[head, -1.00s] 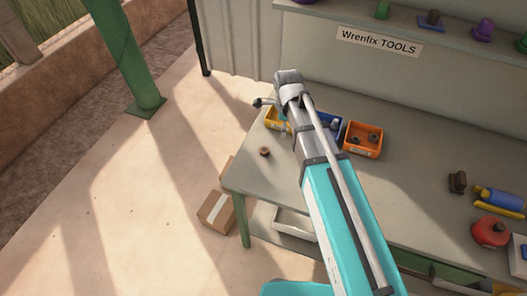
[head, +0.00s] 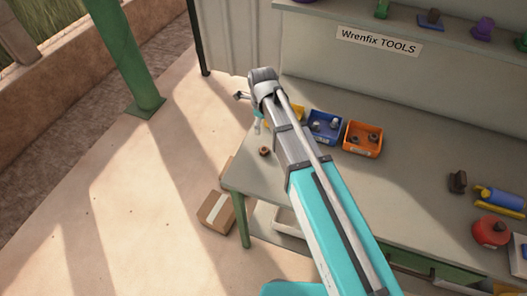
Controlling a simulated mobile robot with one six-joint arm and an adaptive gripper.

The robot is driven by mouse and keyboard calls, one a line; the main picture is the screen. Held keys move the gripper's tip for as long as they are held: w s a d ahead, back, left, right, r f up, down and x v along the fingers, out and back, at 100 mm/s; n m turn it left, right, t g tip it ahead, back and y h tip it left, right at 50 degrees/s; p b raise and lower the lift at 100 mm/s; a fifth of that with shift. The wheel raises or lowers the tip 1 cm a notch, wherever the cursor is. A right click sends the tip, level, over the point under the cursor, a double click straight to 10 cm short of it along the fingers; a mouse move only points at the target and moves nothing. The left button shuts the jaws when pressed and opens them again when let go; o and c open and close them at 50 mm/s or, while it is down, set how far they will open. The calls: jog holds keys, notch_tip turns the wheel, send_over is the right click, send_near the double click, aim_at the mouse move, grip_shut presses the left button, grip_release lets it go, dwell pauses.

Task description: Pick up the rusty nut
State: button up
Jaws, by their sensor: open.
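A small brown rusty nut (head: 264,151) lies on the bench top (head: 410,160) near its left end.
Next to my arm stand a yellow bin (head: 270,122), partly hidden, a blue bin (head: 324,127) with grey parts, and an orange bin (head: 362,139) with dark nuts. A cardboard box (head: 216,211) sits on the floor. The middle of the bench is clear.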

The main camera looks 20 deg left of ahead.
jog(key=b, duration=0.8)
send_over(263, 149)
jog(key=shift+a+f, duration=0.1)
jog(key=shift+f, duration=4.05)
jog(key=shift+f, duration=0.15)
jog(key=shift+f+b, duration=2.45)
jog(key=shift+b, duration=0.2)
grip_shut()
jog(key=shift+r, duration=0.2)
